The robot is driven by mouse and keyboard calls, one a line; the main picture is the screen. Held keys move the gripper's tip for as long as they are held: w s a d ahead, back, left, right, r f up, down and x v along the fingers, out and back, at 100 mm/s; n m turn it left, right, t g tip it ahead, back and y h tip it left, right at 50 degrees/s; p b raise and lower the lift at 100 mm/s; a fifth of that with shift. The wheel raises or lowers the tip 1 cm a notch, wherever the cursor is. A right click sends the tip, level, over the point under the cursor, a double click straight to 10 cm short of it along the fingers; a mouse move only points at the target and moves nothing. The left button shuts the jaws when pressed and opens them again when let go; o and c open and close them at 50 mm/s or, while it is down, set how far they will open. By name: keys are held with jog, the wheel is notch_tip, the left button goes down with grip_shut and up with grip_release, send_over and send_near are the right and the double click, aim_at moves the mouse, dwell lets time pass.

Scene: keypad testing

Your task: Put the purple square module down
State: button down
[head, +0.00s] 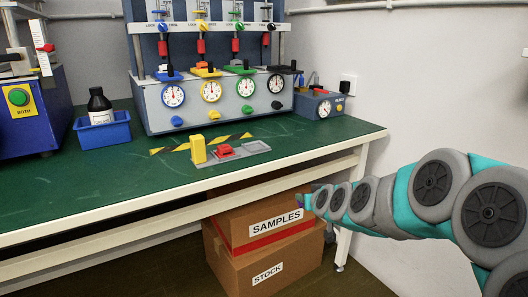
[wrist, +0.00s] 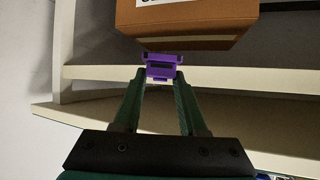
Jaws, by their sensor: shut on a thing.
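The purple square module (wrist: 160,68) is held between the fingertips of my gripper (wrist: 160,77) in the wrist view, with a dark recess in its face. My gripper is shut on it. My gripper is there below the height of the green tabletop (head: 70,188), in front of the SAMPLES box (head: 235,222). The fingers are too small to make out in the head view.
A yellow block (head: 198,150), a red piece (head: 226,150) and a grey plate (head: 257,147) stand near the table's front edge. The four-dial test panel (head: 150,97) is behind. A blue bin with a bottle (head: 103,130) is left. A STOCK box (head: 268,270) is below.

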jog(key=a+r, duration=0.1)
jog(key=r, duration=0.2)
jog(key=s+a+r+n+y+b, duration=0.1)
jog(key=a+r, duration=0.1)
jog(key=r, duration=0.2)
jog(key=s+a+r+n+y, duration=0.1)
jog(key=r, duration=0.3)
jog(key=shift+s+a+r+g, duration=0.1)
jog(key=shift+s+a+g, duration=0.15)
jog(key=shift+a+g, duration=0.1)
jog(key=s+a+r+n+g+y+b, duration=0.1)
jog(key=s+a+r+n+y+b, duration=0.15)
jog(key=s+r, duration=0.5)
jog(key=w+a, duration=0.2)
jog(key=w, duration=0.3)
jog(key=w+a+p, duration=0.1)
jog(key=w+a, duration=0.1)
jog(key=w, duration=0.3)
jog(key=w+a, duration=0.3)
jog(key=w, duration=0.2)
jog(key=shift+w, duration=0.4)
jog(key=shift+f, duration=1.65)
jog(key=shift+f, duration=0.2)
jog(key=shift+c, duration=2.3)
grip_release()
